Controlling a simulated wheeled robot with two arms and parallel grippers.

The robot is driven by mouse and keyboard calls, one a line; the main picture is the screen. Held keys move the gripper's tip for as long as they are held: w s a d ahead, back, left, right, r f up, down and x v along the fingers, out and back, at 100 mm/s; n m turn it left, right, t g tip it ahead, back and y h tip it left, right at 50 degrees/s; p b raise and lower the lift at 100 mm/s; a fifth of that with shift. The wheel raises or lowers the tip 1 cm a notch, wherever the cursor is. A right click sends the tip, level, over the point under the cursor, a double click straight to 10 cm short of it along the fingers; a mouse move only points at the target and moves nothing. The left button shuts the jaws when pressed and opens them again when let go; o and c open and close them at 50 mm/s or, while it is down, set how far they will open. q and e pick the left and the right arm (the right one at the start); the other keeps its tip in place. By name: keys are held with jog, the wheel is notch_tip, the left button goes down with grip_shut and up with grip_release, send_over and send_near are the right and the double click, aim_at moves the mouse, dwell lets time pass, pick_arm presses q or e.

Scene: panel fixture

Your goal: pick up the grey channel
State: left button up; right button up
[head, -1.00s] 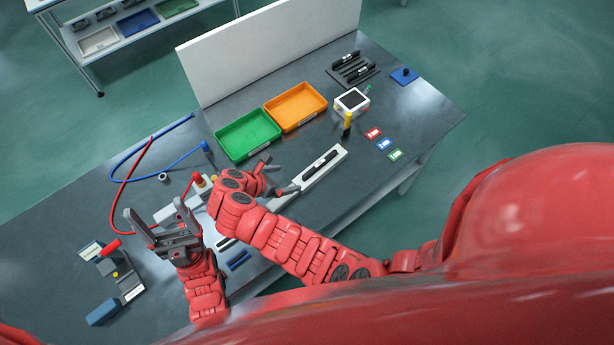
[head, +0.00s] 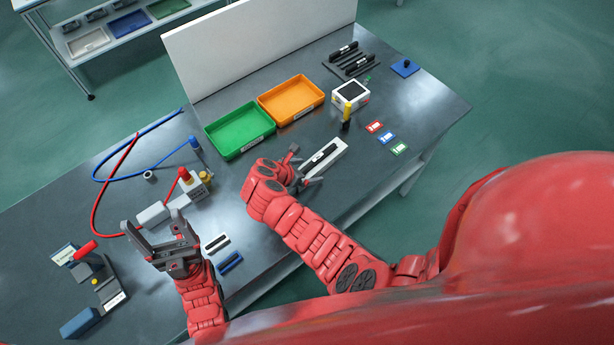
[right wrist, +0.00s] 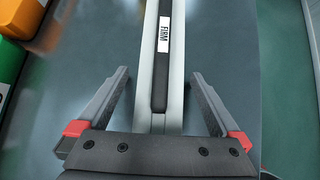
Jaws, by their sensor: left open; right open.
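The grey channel (head: 337,149) is a long, light grey profile lying on the table right of the middle in the head view. A black strip (right wrist: 160,75) with a white label reading "FIRM" lies along it. My right gripper (head: 306,167) is open at the channel's near end. In the right wrist view the channel (right wrist: 177,60) runs between the open fingers of my right gripper (right wrist: 161,73), with a gap on each side. The channel's near end is hidden behind the gripper body there. My left gripper (head: 152,222) is open and empty over the table's left part.
Green (head: 240,131) and orange (head: 291,100) trays stand behind the channel. A white box (head: 350,95) and a yellow-and-black item (head: 346,117) stand beyond its far end. Coloured cards (head: 387,138) lie to the right. A white panel (head: 260,45) stands at the back.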

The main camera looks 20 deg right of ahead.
jog(key=shift+r, duration=0.1)
jog(key=shift+c, duration=1.1)
grip_shut()
